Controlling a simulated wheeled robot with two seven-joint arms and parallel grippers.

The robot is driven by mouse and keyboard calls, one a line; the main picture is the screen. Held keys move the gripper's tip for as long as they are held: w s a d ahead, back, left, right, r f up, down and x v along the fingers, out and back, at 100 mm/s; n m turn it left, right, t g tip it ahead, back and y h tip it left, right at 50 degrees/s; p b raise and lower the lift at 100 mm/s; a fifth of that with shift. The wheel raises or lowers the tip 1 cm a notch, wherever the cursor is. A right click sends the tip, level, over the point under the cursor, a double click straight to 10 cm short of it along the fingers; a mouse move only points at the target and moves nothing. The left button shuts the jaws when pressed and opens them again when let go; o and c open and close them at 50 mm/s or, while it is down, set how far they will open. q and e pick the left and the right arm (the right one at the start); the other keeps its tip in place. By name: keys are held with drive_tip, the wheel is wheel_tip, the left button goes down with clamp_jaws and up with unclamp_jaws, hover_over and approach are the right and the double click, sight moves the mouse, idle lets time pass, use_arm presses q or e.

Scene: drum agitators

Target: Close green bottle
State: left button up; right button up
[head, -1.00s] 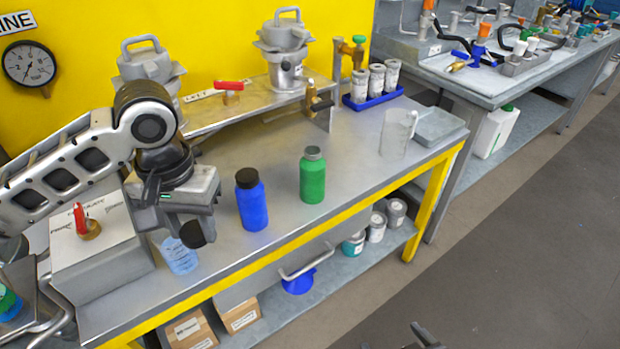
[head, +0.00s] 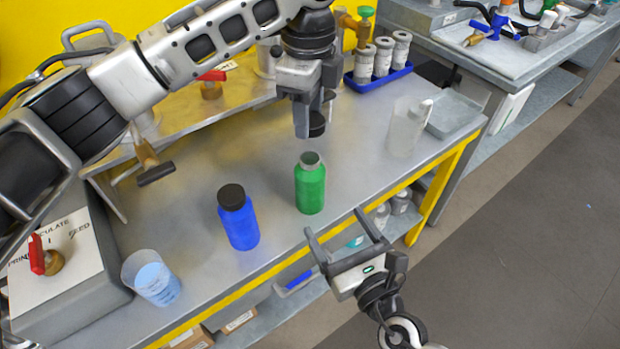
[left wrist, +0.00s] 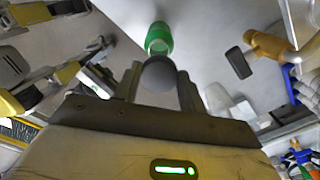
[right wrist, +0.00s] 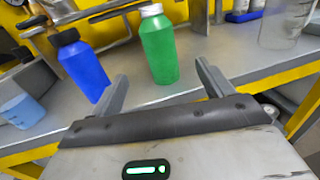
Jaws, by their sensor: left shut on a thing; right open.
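The green bottle (head: 310,188) stands upright on the metal bench, its bare grey neck showing. It also shows in the left wrist view (left wrist: 158,38) and between the fingers in the right wrist view (right wrist: 159,52). My left gripper (head: 308,118) is above the bottle, pointing down. It is shut on a round dark cap (left wrist: 158,75), which also shows in the head view (head: 316,125). The cap is apart from the neck. My right gripper (head: 337,228) is open and empty in front of the bottle, at the bench's front edge.
A blue bottle (head: 238,222) with a black cap stands left of the green one. A beaker of blue liquid (head: 152,278) is at the front left. A clear jug (head: 405,128) stands at the right, near a blue tray (head: 378,81) of jars.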

sight(317, 193)
use_arm(q)
drive_tip(key=shift+s, duration=0.15)
use_arm(e)
drive_tip(key=shift+s, duration=0.1)
drive_tip(key=x, duration=1.2)
drive_tip(key=c, duration=1.5)
use_arm(q)
drive_tip(key=shift+a+f, duration=0.1)
drive_tip(key=shift+f, duration=2.4)
